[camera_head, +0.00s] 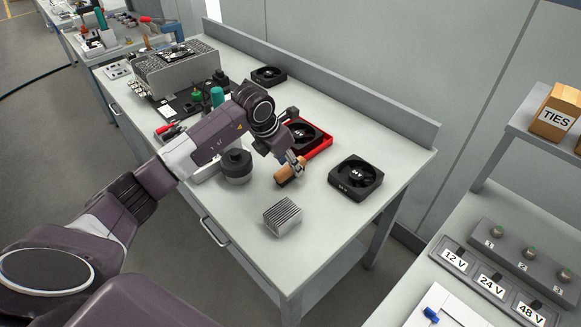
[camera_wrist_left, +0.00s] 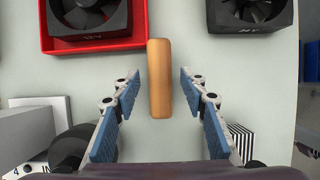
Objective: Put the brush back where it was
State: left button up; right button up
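The brush shows as a tan wooden handle (camera_wrist_left: 159,80) lying on the grey workbench; its bristles are not visible. In the head view the brush (camera_head: 288,174) is partly covered by my left gripper (camera_head: 294,161). In the left wrist view my left gripper (camera_wrist_left: 160,82) is open, with the handle between its blue-padded fingers. A gap shows on both sides of the handle, so neither finger appears to touch it. My right gripper is in neither view.
A fan in a red tray (camera_head: 322,147) lies behind the brush and another fan (camera_head: 356,176) to its right. A ribbed heat sink (camera_head: 283,216) stands in front, a black round part (camera_head: 236,166) to the left. Bare bench lies front right.

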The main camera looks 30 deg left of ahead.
pick_arm(q)
jog(key=b+v, duration=0.1)
jog(key=v, duration=0.9)
jog(key=shift+s, duration=0.1)
